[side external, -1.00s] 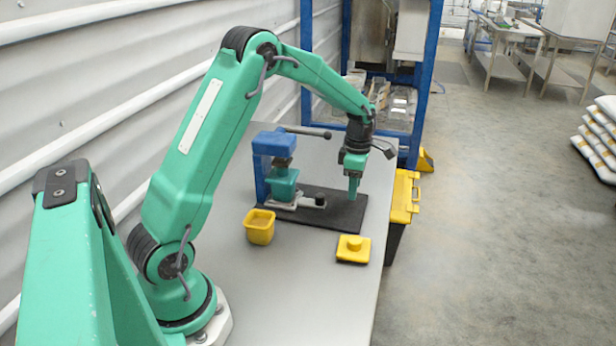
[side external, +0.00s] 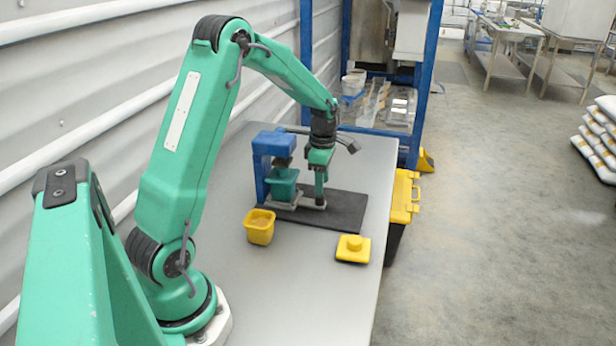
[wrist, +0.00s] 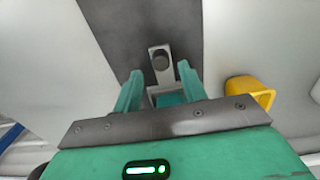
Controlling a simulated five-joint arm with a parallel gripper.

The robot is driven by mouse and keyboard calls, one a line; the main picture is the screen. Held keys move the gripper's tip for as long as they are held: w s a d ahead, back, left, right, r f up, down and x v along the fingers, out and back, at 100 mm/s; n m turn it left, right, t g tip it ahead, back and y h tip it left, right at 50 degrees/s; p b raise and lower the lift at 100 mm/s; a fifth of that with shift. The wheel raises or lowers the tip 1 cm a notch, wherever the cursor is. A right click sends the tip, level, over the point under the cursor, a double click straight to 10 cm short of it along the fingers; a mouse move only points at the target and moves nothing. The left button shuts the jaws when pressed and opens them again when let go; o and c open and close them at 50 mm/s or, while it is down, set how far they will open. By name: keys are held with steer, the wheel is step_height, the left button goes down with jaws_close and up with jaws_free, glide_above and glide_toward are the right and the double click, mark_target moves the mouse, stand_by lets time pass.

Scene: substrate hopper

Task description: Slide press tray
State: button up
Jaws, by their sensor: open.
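The grey press tray (side external: 302,203) sticks out to the right from under the blue press (side external: 272,150). A teal pot (side external: 284,184) stands on it under the press head. The tray's dark round knob (wrist: 160,59) stands up at its outer end in the wrist view. My gripper (side external: 320,200) is open and low over that outer end. In the wrist view, the fingers of my gripper (wrist: 160,72) are spread on either side of the tray's line, with the knob just beyond their tips. Contact with the knob cannot be told. In the side view the fingers mostly hide the knob.
A black mat (side external: 345,212) lies under the press. A yellow pot (side external: 260,227) stands in front of the press, and a yellow lid with a knob (side external: 353,249) lies to the right. The table front is clear. A yellow-lidded bin (side external: 403,197) stands beyond the table's right edge.

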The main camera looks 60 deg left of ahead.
steer(key=shift+s+a+f, duration=0.2)
steer(key=shift+s+f, duration=0.05)
steer(key=shift+f, duration=2.25)
steer(key=c, duration=0.7)
steer(key=shift+o, duration=0.2)
steer(key=shift+w+d, duration=0.1)
steer(key=shift+w, duration=0.05)
steer(key=shift+w+d, duration=3.35)
steer(key=shift+d, duration=0.05)
